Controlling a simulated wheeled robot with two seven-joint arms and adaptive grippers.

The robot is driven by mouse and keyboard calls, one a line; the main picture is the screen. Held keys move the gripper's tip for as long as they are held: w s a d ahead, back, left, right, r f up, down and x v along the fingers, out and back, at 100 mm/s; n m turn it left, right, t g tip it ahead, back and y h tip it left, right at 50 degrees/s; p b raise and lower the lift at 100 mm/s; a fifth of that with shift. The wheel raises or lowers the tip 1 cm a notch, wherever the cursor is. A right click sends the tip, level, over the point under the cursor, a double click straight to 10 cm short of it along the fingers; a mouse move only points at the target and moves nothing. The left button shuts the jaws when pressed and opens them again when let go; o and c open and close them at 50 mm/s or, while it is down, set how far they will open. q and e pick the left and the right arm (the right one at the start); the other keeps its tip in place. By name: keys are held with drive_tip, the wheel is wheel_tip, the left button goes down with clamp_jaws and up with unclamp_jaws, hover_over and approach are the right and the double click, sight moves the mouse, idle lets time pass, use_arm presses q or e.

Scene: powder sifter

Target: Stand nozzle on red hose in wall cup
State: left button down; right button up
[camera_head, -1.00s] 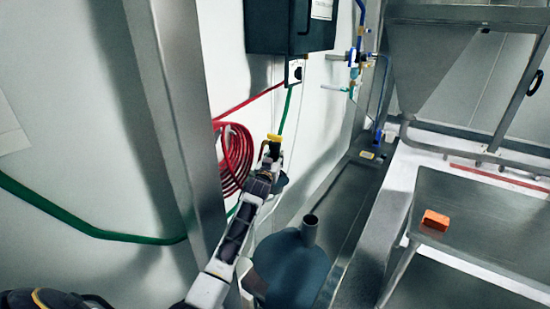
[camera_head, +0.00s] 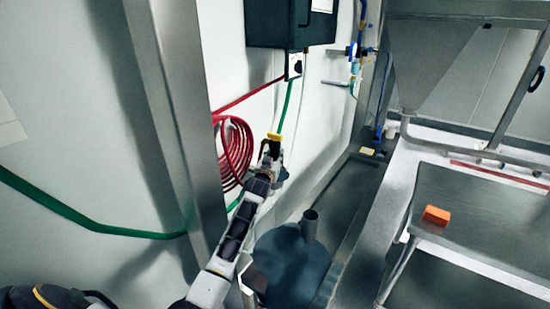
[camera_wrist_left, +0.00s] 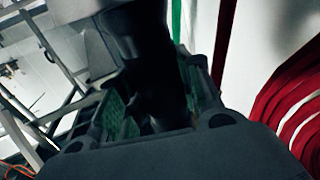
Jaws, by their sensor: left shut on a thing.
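My left gripper (camera_head: 271,158) is beside the wall, just right of the coiled red hose (camera_head: 234,150). It is shut on a dark, roughly tubular nozzle (camera_wrist_left: 145,60), which stands between the green-padded fingers in the left wrist view. A yellow part (camera_head: 274,137) shows at the gripper's tip in the head view. A small grey cup-like thing (camera_head: 283,175) shows partly behind the gripper by the wall; I cannot tell whether the nozzle touches it. The red coil also shows at the right of the left wrist view (camera_wrist_left: 290,95). My right gripper is not in view.
A green hose (camera_head: 286,108) hangs close to the gripper from below a dark wall box (camera_head: 290,22). A steel post (camera_head: 170,110) stands left of the coil. A blue-grey vessel (camera_head: 290,268) stands below. An orange block (camera_head: 436,215) lies on a steel table (camera_head: 480,215).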

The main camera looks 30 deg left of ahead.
use_arm(q)
drive_tip(key=shift+f+b, duration=0.35)
drive_tip(key=shift+f, duration=0.15)
idle(0.9)
drive_tip(key=c, duration=0.9)
unclamp_jaws()
drive_tip(key=shift+c, duration=0.2)
drive_tip(key=shift+o, duration=0.2)
drive_tip(key=shift+f, duration=0.2)
drive_tip(key=shift+s, duration=0.15)
drive_tip(key=s+d, duration=0.2)
drive_tip(key=s, duration=0.9)
drive_tip(key=shift+s+d, duration=0.2)
drive_tip(key=shift+s, duration=0.05)
